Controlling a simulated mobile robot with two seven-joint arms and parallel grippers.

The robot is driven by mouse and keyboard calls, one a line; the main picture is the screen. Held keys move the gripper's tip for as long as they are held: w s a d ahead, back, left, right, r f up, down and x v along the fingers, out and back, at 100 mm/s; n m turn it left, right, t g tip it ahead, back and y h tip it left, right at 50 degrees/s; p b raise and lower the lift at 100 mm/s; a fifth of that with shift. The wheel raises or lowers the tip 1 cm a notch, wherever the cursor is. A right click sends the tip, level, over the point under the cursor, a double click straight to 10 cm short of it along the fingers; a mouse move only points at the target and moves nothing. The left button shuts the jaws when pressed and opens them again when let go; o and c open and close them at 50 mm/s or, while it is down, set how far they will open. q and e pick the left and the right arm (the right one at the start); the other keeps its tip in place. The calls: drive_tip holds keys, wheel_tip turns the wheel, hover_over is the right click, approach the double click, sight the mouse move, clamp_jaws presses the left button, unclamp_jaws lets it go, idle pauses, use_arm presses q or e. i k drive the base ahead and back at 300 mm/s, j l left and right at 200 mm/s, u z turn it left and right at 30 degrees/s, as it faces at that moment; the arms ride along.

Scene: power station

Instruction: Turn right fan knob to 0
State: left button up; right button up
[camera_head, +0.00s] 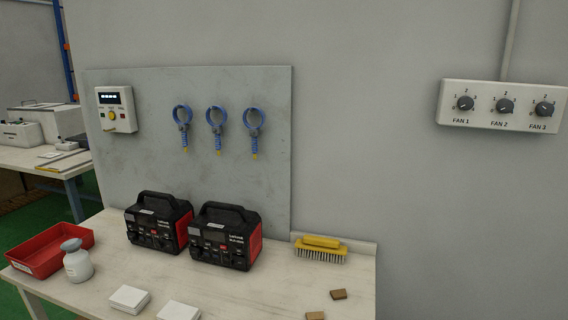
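A light-coloured fan control box (500,107) is mounted on the wall at the upper right. It carries three dark round knobs in a row. The left knob (465,103) is labelled FAN 1, the middle knob (505,106) FAN 2 and the right knob (543,109) FAN 3. Small numbers stand around each knob. The exact setting of the right knob is too small to read. Neither of my grippers is in view.
Below left, a white table (270,290) holds two black-and-red power units (158,223) (225,237), a yellow wire brush (320,249), a red tray (50,250) and a bottle (76,262). Blue clamps (217,130) hang on a grey panel. The wall below the fan box is clear.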

sight(544, 109)
drive_tip(key=z, duration=0.35)
drive_tip(key=k+l+z, duration=0.1)
drive_tip(key=z, duration=0.25)
drive_tip(key=l+z, duration=0.15)
drive_tip(key=z, duration=0.25)
